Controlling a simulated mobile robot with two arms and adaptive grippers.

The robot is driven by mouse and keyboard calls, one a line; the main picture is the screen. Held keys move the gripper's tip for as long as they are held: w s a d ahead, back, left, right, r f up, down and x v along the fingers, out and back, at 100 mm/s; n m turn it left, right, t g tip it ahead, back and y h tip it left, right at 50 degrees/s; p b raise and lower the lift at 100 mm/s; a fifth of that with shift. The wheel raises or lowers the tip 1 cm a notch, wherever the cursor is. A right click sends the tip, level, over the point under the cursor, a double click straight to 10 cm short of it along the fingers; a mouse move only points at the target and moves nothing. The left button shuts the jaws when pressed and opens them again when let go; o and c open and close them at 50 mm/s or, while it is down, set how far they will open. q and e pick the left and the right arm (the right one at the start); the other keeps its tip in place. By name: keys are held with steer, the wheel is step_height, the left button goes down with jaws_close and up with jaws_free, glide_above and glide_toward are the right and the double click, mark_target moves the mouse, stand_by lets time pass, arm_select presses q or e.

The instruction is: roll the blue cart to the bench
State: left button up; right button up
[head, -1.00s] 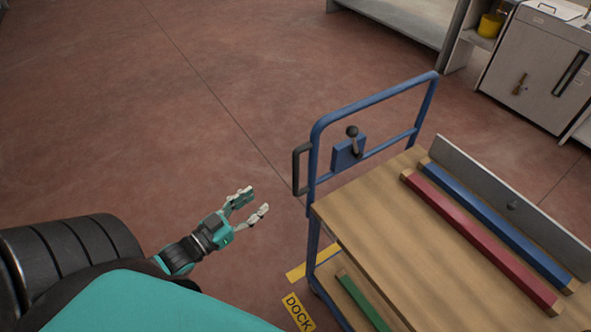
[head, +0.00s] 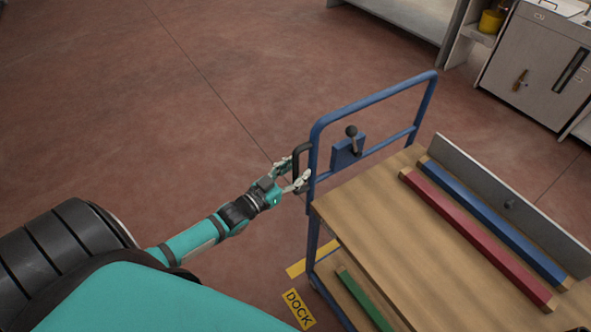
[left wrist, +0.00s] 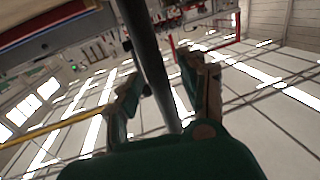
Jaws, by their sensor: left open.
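The blue cart (head: 372,99) stands at the right of the head view, with a blue tube frame and a wooden top. A black side handle (head: 296,157) sticks out from the left post of its frame. My left gripper (head: 293,172) is at this handle, fingers apart on either side of it. In the left wrist view the dark handle bar (left wrist: 148,55) runs between the two open fingers (left wrist: 160,85); the fingers do not look closed on it. A blue box with a black-knobbed lever (head: 352,143) sits on the frame. My right gripper is not in view.
Red (head: 475,237) and blue (head: 495,225) bars lie on the cart top, and a green bar (head: 362,298) lies on its lower shelf. A yellow DOCK label (head: 298,309) marks the floor. A grey cabinet (head: 535,65) stands at the back right. Floor left of the cart is clear.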

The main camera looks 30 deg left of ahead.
arm_select(q)
jaws_close()
steer(key=shift+w+f, duration=0.1)
steer(key=shift+f, duration=0.1)
stand_by(0.6)
